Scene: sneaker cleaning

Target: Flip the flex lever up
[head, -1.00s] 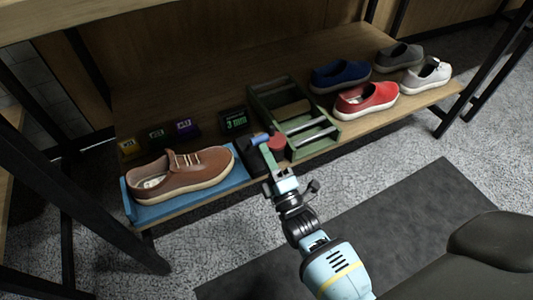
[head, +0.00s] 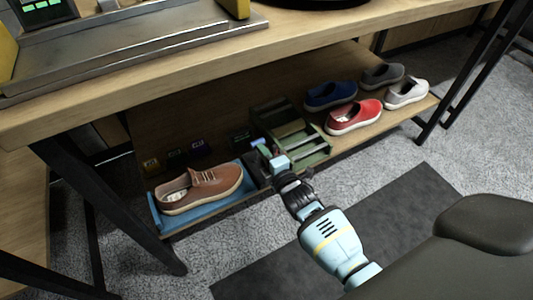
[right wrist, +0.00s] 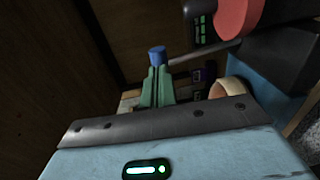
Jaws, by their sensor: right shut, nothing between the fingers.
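The flex lever shows in the right wrist view as a thin grey rod with a blue tip (right wrist: 157,55); the tip also shows small in the head view (head: 258,142). A dark machine body with a red round part (right wrist: 238,14) is beside it. My right gripper (right wrist: 156,72) has its green fingers together, right at the blue tip; whether they touch it I cannot tell. In the head view the right gripper (head: 266,152) reaches over the shelf's front edge, hiding much of the machine. My left gripper is not in view.
A brown shoe (head: 200,186) sits on a blue tray (head: 162,222) left of the machine. A green rack (head: 314,160) stands right of it, then red (head: 354,115), blue (head: 330,94), grey and white shoes. The wooden tabletop (head: 330,35) overhangs the shelf.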

